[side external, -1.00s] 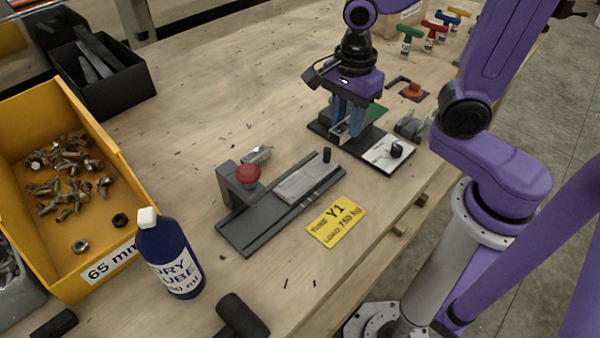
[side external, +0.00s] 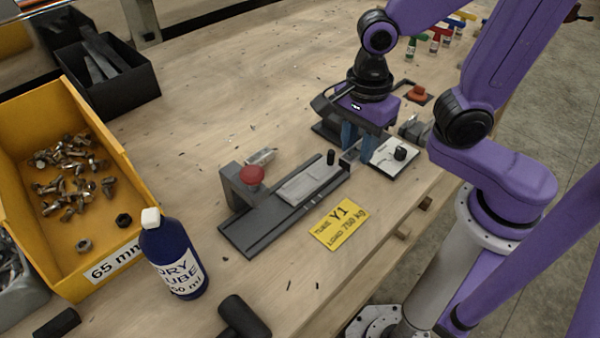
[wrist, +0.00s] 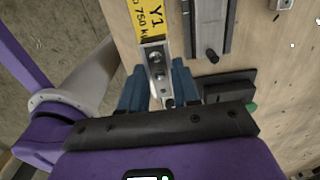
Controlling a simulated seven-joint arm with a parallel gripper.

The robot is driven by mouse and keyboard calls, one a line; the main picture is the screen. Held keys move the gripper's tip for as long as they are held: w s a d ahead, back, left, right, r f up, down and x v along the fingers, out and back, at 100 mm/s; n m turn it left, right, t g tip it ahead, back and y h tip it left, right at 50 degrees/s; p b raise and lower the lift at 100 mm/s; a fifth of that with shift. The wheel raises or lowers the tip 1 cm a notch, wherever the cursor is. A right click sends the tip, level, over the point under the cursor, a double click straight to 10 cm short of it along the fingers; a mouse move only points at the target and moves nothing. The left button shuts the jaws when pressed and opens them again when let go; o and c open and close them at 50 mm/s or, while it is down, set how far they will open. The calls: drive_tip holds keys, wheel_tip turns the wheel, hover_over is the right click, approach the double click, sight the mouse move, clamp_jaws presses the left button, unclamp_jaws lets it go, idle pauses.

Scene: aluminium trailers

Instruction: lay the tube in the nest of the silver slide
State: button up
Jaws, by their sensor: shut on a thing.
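The tube is a short silver metal piece (wrist: 156,62) in the wrist view, held between the blue fingers of my gripper (wrist: 160,88). In the side view my gripper (side external: 355,156) is shut on it, with the tube (side external: 347,160) mostly hidden. The silver slide (side external: 311,183) is a flat plate on a dark rail base (side external: 262,235), with a black post (side external: 331,157) at its far end. My gripper is just beyond that post, to its right. In the wrist view the slide (wrist: 209,22) is up and right of the tube. Its nest is not clear.
A red knob (side external: 251,175) on a grey block stands beside the rail. A yellow tag (side external: 339,223) lies in front. A pale plate with a black knob (side external: 400,153) is right of my gripper. A blue bottle (side external: 172,258) and yellow bin (side external: 125,205) are at left.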

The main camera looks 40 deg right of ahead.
drive_tip(key=w+a+f, duration=0.3)
drive_tip(key=w, duration=0.3)
hover_over(300, 187)
wheel_tip(300, 187, down, 5)
drive_tip(key=shift+s+d+f, duration=0.1)
drive_tip(key=shift+f, duration=1.7)
drive_tip(key=shift+f, duration=0.15)
drive_tip(key=o, duration=1)
drive_tip(key=shift+o, duration=0.2)
